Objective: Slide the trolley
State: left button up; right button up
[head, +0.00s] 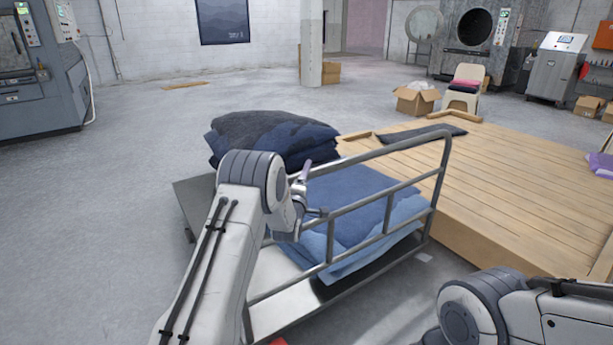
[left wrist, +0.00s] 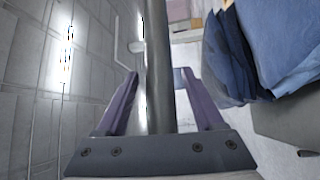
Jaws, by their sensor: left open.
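The trolley (head: 275,285) is a flat metal platform cart with a grey tubular handrail (head: 384,153) along its near side. Folded blue cloths (head: 355,200) and a stack of dark navy cloths (head: 265,135) lie on its deck. My left gripper (head: 309,192) is at the handrail in the head view, partly hidden by its own wrist. In the left wrist view, the open purple fingers of my left gripper (left wrist: 158,75) stand on either side of a grey rail bar (left wrist: 158,35). The bar passes between them without being clamped. My right gripper is out of view.
A low wooden platform (head: 520,185) stands close on the trolley's right. A cardboard box (head: 416,100) and a chair with folded cloths (head: 463,88) are behind it. A grey machine (head: 40,75) stands at far left. The floor (head: 110,200) left of the trolley is clear.

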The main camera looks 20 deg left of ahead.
pick_arm(q)
grip_shut()
dwell(1.5)
